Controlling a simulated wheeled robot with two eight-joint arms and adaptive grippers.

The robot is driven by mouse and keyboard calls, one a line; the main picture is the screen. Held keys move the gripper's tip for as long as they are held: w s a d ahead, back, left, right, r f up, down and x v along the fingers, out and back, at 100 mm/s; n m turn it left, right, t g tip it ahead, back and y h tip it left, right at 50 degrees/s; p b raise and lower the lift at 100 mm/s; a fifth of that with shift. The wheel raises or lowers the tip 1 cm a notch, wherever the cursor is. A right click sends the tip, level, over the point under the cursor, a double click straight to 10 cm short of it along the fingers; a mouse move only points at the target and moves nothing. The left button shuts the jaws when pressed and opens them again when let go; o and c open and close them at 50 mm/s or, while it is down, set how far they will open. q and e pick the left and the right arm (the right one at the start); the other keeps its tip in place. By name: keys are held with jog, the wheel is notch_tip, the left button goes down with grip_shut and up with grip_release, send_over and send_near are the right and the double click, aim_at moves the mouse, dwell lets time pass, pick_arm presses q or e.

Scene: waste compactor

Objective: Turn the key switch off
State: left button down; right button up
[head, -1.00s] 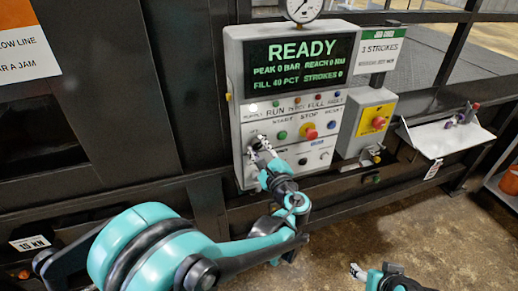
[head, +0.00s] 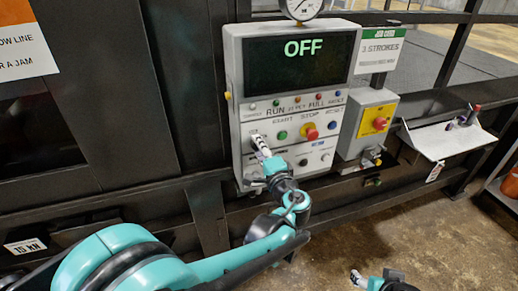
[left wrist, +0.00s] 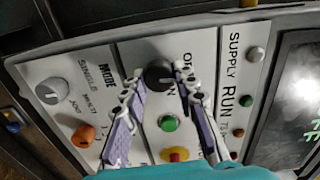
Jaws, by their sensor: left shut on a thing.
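The key switch (left wrist: 158,76) is a round black knob beside the OFF/ON lettering in the left wrist view. My left gripper (left wrist: 161,82) has its purple-padded fingers on both sides of it, shut on it. In the head view this gripper (head: 257,140) reaches the left side of the grey control panel (head: 241,110), and its fingers hide the switch. The panel's display (head: 300,62) reads OFF in green. My right gripper (head: 357,275) is at the bottom right, away from the panel, and its jaw state is unclear.
A green button (left wrist: 168,123) and a red button on yellow (left wrist: 175,154) sit close to the left fingers. A mode knob (left wrist: 49,91) is further left. A box with a red stop button (head: 380,123) and a white shelf (head: 445,139) stand right of the panel.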

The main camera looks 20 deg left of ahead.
pick_arm(q)
jog(key=shift+n, duration=0.6)
jog(key=c, duration=1.2)
grip_release()
jog(key=v, duration=1.2)
jog(key=shift+f, duration=0.1)
